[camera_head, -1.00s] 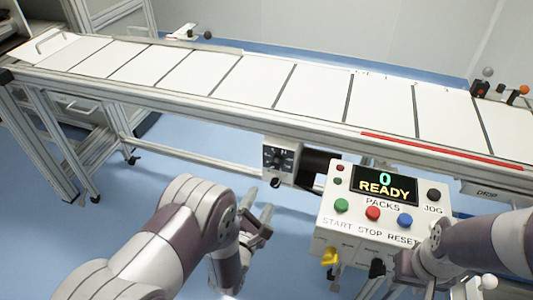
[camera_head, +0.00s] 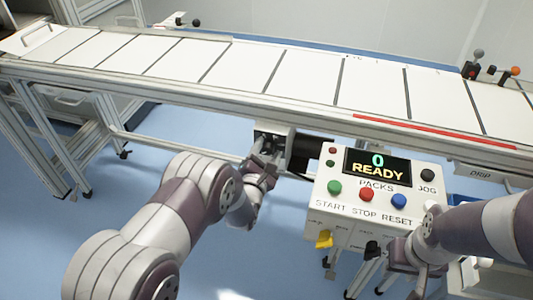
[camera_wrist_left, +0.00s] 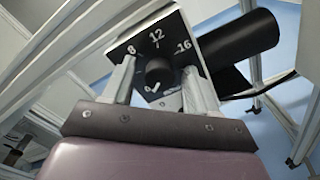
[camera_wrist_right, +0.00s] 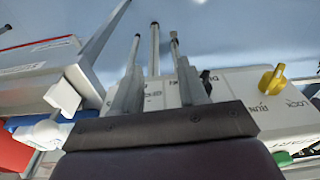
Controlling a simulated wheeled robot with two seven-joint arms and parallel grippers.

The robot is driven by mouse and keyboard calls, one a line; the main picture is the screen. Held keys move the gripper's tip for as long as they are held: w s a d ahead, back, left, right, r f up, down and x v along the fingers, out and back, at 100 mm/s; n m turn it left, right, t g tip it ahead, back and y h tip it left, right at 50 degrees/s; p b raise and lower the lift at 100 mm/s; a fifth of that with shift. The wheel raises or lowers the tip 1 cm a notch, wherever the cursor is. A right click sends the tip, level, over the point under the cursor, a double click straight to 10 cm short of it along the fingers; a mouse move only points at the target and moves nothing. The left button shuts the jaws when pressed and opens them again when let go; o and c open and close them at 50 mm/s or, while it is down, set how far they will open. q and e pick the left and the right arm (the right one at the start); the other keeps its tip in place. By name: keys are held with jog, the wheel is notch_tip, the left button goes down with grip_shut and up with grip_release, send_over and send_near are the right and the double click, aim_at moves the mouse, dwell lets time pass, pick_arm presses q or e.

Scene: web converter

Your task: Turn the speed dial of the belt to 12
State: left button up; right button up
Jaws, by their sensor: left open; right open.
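The black speed dial (camera_wrist_left: 158,72) sits on a dark plate marked 8, 12 and 16 in the left wrist view. A small white mark shows at its lower left edge, away from the 12. My left gripper (camera_wrist_left: 157,85) is open, one finger on each side of the dial; I cannot tell whether they touch it. In the head view my left gripper (camera_head: 263,152) covers most of the dial's box (camera_head: 270,131) under the belt (camera_head: 255,75). My right gripper (camera_wrist_right: 158,85) is open and empty beside the control box, below my right forearm in the head view.
The control box (camera_head: 345,212) right of the dial reads 0 READY and has green, red, blue and black buttons. A yellow knob (camera_head: 324,240) sits on its front. A black motor cylinder (camera_wrist_left: 240,48) is close beside the dial. The floor below is mostly clear.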

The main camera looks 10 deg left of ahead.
pick_arm(q)
jog(key=shift+c, duration=0.3)
jog(key=c, duration=1)
